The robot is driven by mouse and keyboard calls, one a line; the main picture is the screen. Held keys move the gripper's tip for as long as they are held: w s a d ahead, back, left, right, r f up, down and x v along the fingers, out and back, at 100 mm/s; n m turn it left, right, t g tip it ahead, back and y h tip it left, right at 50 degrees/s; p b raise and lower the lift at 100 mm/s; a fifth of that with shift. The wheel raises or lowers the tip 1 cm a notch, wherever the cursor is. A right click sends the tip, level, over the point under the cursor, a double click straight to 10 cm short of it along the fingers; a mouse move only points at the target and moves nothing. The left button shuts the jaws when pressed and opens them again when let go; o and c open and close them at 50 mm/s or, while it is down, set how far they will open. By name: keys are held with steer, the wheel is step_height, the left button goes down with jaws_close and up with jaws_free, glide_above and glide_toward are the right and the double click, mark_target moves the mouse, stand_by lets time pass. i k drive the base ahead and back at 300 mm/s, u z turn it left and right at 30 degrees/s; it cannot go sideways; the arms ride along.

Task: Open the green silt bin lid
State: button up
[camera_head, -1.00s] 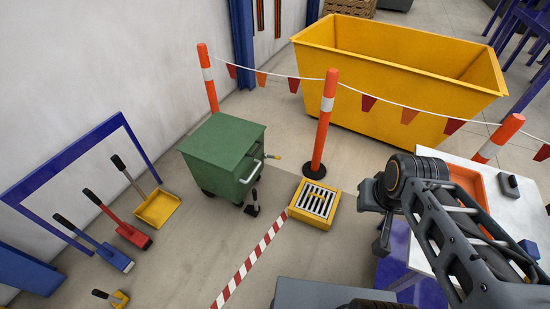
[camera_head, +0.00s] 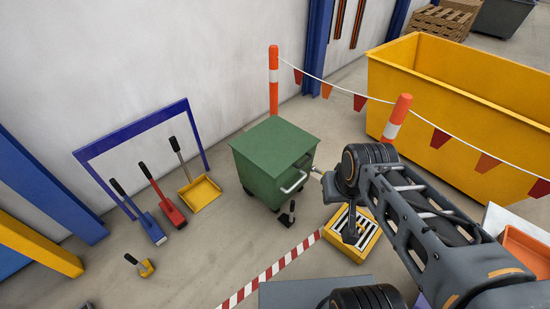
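The green silt bin (camera_head: 262,176) stands upright on the floor near the wall, on dark wheels. Its flat green lid (camera_head: 275,145) is down and closed. A pale bar handle (camera_head: 294,181) is on its right-hand side. My arm reaches in from the lower right, and its wrist is just right of the bin, apart from it as far as I can see.
Orange-and-white posts (camera_head: 274,82) with a flag line stand behind the bin, before a large yellow skip (camera_head: 450,110). A blue rack (camera_head: 137,124) with a blue, a red and a yellow tool stands left.

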mark_target(274, 146)
steer(key=u, duration=0.25)
steer(key=i, duration=1.1)
steer(key=z, duration=0.2)
